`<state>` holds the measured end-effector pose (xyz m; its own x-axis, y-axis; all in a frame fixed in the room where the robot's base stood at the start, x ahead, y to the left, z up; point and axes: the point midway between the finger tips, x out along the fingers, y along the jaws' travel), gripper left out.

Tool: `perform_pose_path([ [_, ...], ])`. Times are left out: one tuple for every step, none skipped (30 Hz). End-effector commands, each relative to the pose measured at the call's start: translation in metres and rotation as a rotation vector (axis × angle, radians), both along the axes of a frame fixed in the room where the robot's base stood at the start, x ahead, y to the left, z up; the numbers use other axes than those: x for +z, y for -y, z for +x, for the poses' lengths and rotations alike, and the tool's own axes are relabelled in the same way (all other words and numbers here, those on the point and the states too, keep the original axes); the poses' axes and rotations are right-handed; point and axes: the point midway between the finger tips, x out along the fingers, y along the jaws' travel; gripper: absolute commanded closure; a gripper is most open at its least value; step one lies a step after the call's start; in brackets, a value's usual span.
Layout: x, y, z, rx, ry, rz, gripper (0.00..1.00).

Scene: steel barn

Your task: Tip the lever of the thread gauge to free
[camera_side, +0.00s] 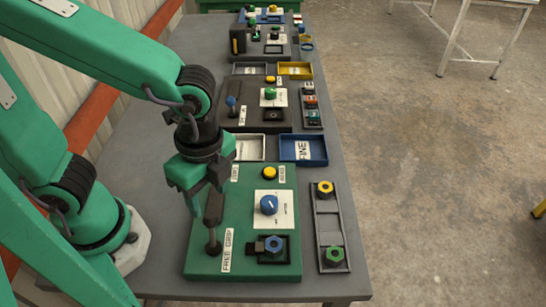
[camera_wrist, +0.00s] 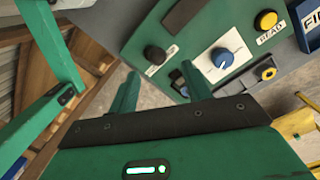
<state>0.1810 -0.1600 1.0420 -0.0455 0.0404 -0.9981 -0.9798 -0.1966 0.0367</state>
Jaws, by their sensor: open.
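The thread gauge is a green panel (camera_side: 255,215) on the grey bench. Its lever (camera_side: 213,247) has a dark knob and stands at the near left of the panel, beside a white label (camera_side: 227,250) whose first word appears to be FREE. A dark strip runs behind it. In the wrist view the black lever knob (camera_wrist: 155,55) shows ahead of my fingers, beside a label. My gripper (camera_side: 205,212) is open and empty above the panel's left side, pointing down, seemingly apart from the knob. In the wrist view its green fingers (camera_wrist: 160,76) are spread.
The panel also bears a blue dial (camera_side: 269,205), a yellow button (camera_side: 270,172) and a blue nut (camera_side: 273,246) in a dark holder. A grey rack (camera_side: 329,222) with yellow and green nuts lies at the right. A blue tray (camera_side: 304,149) and another station lie behind.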

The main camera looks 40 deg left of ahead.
Motion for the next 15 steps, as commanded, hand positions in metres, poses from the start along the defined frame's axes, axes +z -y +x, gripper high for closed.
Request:
perform_pose_path([
  [0.000, 0.000, 0.000, 0.000, 0.000, 0.000, 0.51],
  [0.000, 0.000, 0.000, 0.001, 0.000, 0.000, 0.51],
  [-0.001, 0.000, 0.000, 0.001, 0.000, 0.000, 0.51],
  [-0.002, 0.000, 0.000, 0.002, 0.000, 0.000, 0.51],
  [-0.003, 0.000, 0.000, 0.002, 0.000, 0.000, 0.51],
  [-0.004, 0.000, 0.000, 0.002, -0.001, 0.001, 0.51],
  [-0.006, 0.000, 0.000, 0.003, -0.001, 0.001, 0.51],
  [-0.008, 0.000, -0.001, 0.003, -0.001, 0.002, 0.51],
  [-0.010, 0.000, -0.001, 0.003, -0.001, 0.002, 0.51],
  [-0.013, 0.000, -0.001, 0.003, -0.001, 0.001, 0.51],
  [-0.015, 0.000, -0.001, 0.003, -0.001, 0.001, 0.51],
  [-0.019, 0.000, -0.002, 0.003, -0.001, 0.001, 0.51],
  [-0.022, 0.000, -0.002, 0.003, -0.001, 0.001, 0.51],
  [-0.025, 0.000, -0.003, 0.003, -0.001, 0.003, 0.51],
  [-0.030, 0.000, -0.003, 0.003, -0.001, 0.002, 0.51],
])
